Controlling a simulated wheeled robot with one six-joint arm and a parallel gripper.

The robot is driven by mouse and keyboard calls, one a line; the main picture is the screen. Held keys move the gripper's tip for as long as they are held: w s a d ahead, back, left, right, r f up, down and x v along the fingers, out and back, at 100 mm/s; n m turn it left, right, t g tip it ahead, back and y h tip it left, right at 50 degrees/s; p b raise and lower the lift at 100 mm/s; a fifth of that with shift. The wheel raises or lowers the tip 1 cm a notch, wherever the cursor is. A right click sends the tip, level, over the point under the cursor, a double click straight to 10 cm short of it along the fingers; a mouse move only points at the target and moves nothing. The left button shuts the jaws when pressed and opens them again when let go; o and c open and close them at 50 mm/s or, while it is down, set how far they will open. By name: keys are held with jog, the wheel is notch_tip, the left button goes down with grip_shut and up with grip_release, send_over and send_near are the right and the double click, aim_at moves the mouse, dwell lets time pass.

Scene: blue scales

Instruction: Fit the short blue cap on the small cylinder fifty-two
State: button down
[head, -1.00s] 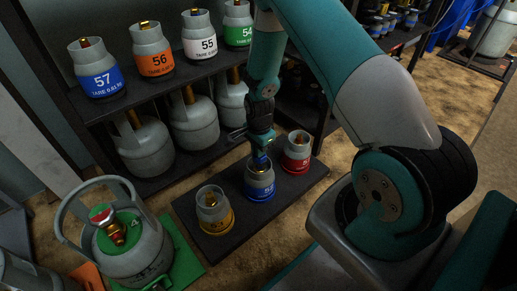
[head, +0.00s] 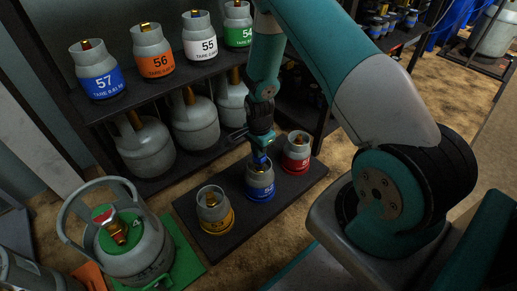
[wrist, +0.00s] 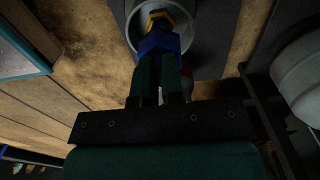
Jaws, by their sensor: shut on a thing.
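My gripper (head: 260,155) points down over the small blue-banded cylinder (head: 260,184), the middle one of three on a low black board. Its printed number is too small to read surely. The gripper is shut on the short blue cap (wrist: 158,44), which also shows in the head view (head: 261,161) at the cylinder's open collar. In the wrist view the cap lies between the two green fingertips (wrist: 161,70). The brass valve (wrist: 161,19) shows just beyond the cap, inside the grey collar (wrist: 195,37). I cannot tell whether cap and valve touch.
A yellow-banded cylinder (head: 214,212) and a red-banded one (head: 297,153) stand close on either side on the black board (head: 285,200). A shelf behind holds several numbered cylinders, including the blue 57 (head: 101,82). A large grey cylinder (head: 130,255) stands at front left.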

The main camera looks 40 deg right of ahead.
jog(key=shift+f+b, duration=0.6)
jog(key=shift+f, duration=1.15)
dwell(0.3)
jog(key=c, duration=1.2)
grip_release()
jog(key=shift+o, duration=0.2)
notch_tip(320, 180, up, 17)
jog(key=p, duration=0.8)
jog(key=shift+r, duration=0.2)
jog(key=shift+r, duration=0.1)
